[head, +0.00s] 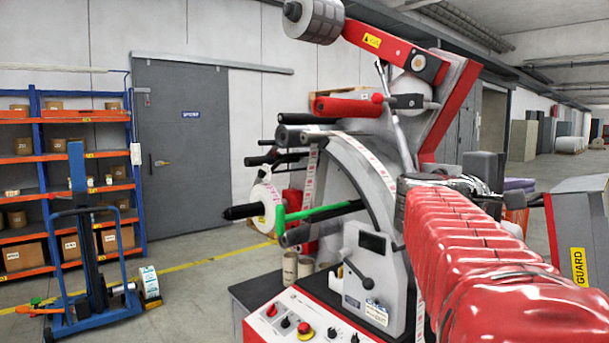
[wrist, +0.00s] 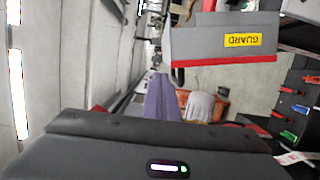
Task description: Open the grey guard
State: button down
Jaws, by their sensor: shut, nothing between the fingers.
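The grey guard (head: 586,225) stands at the right edge of the head view, cut off by the frame. It is a grey panel with a red edge strip and a yellow GUARD label. In the wrist view the guard (wrist: 205,42) is at the upper middle, its label upside down. My gripper (wrist: 160,140) shows as a dark body along the bottom of the wrist view, apart from the guard in the picture. It is shut and empty; its fingertips cannot be made out. In the head view my red-covered arm hides part of the machine.
The label rewinder (head: 350,190) stands left of my arm, with rollers, a lever and a control panel (head: 300,325). An orange crate (wrist: 215,103) and a purple item (wrist: 162,98) lie beyond the guard. A blue lifter (head: 85,240) and shelves (head: 70,155) stand left.

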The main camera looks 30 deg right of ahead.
jog(key=a, duration=0.6)
jog(key=shift+w, duration=0.25)
jog(key=shift+w+a+f, duration=0.1)
jog(key=w+a+f+t+y, duration=0.2)
jog(key=a+f+y, duration=0.3)
jog(key=f, duration=0.7)
jog(key=w+a+f+t+y, duration=0.25)
jog(key=a+f, duration=0.35)
jog(key=f, duration=0.6)
jog(key=a+f+t+y, duration=0.1)
jog(key=a+f+y, duration=0.2)
jog(key=a, duration=0.7)
jog(key=a+f+y, duration=0.4)
jog(key=a+f, duration=0.2)
jog(key=a, duration=0.4)
jog(key=a+f+t+y, duration=0.1)
jog(key=a+f+y, duration=0.2)
jog(key=a, duration=0.7)
jog(key=shift+s+f+n+t, duration=0.3)
jog(key=shift+f+n+t, duration=0.1)
jog(key=shift+f, duration=0.4)
jog(key=c, duration=2.5)
grip_release()
jog(key=shift+y, duration=0.25)
